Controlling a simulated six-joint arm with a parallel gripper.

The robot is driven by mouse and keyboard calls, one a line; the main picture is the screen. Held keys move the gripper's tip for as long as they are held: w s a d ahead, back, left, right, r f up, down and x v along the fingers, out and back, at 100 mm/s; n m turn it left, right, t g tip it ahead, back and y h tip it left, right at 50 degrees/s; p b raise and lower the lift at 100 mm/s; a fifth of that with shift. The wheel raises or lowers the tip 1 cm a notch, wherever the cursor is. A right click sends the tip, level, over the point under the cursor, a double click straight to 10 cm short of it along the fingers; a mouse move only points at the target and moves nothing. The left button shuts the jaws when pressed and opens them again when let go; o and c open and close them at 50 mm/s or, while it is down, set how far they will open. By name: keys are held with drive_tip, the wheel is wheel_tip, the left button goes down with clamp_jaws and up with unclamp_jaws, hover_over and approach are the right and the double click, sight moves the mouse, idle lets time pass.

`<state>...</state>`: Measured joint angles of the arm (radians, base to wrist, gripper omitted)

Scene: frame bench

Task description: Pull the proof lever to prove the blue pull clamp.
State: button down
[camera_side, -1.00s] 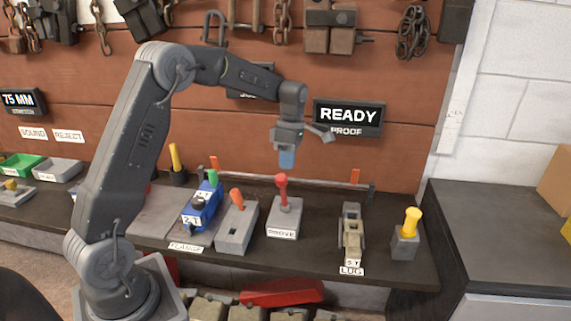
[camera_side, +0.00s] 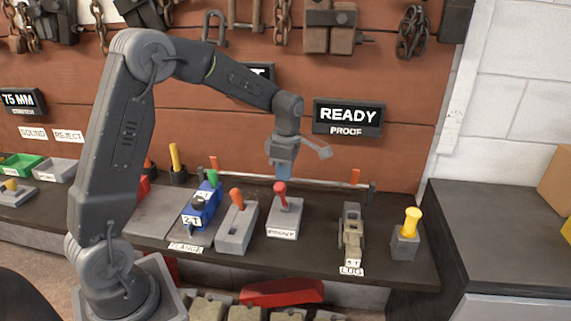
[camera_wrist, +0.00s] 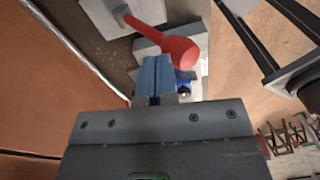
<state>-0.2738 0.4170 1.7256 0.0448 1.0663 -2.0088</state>
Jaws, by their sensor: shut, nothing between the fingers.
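The proof lever (camera_side: 281,189) has a red knob on a short shaft and stands on a grey labelled block (camera_side: 284,218) on the bench. It leans toward the bench's front. In the wrist view its red knob (camera_wrist: 181,52) is large, just beyond and right of my fingertips. My gripper (camera_side: 284,173) is shut and empty, its blue fingertips low, close behind and above the knob. Whether they touch it I cannot tell. The blue pull clamp (camera_side: 201,205), with a green top and a "2 T" label, sits left on the bench. The proof display (camera_side: 347,115) reads READY.
An orange-handled lever on a grey block (camera_side: 237,227) stands between clamp and proof lever. A thin rail (camera_side: 325,183) runs along the bench's back. A LUG fixture (camera_side: 352,230) and a yellow-knobbed block (camera_side: 406,240) stand right. Bare bench lies between the proof lever and the LUG fixture.

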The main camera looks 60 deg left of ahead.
sight(281, 189)
drive_tip(key=shift+t+y, duration=0.7)
drive_tip(key=s+d+f, duration=0.2)
drive_tip(key=shift+s+d, duration=0.35)
drive_tip(key=shift+s, duration=0.05)
drive_tip(key=shift+s+d+f, duration=0.75)
drive_tip(key=shift+f, duration=0.1)
drive_tip(key=w+r, duration=0.1)
drive_tip(key=w+a+r, duration=0.1)
drive_tip(key=r, duration=0.1)
drive_tip(key=shift+w+r, duration=0.1)
drive_tip(key=shift+r, duration=0.05)
wheel_tip(281, 189, up, 8)
drive_tip(key=s+d, duration=0.2)
drive_tip(key=s+d+r+m+t, duration=0.2)
drive_tip(key=s+d+m, duration=0.1)
drive_tip(key=s+m, duration=0.6)
drive_tip(key=s+d+r+m+t+h, duration=0.1)
drive_tip(key=s+d+m+t, duration=0.2)
drive_tip(key=s+m, duration=0.6)
drive_tip(key=d+m, duration=0.1)
drive_tip(key=m, duration=0.6)
drive_tip(key=shift+r+m+h, duration=0.3)
drive_tip(key=shift+r+m, duration=0.1)
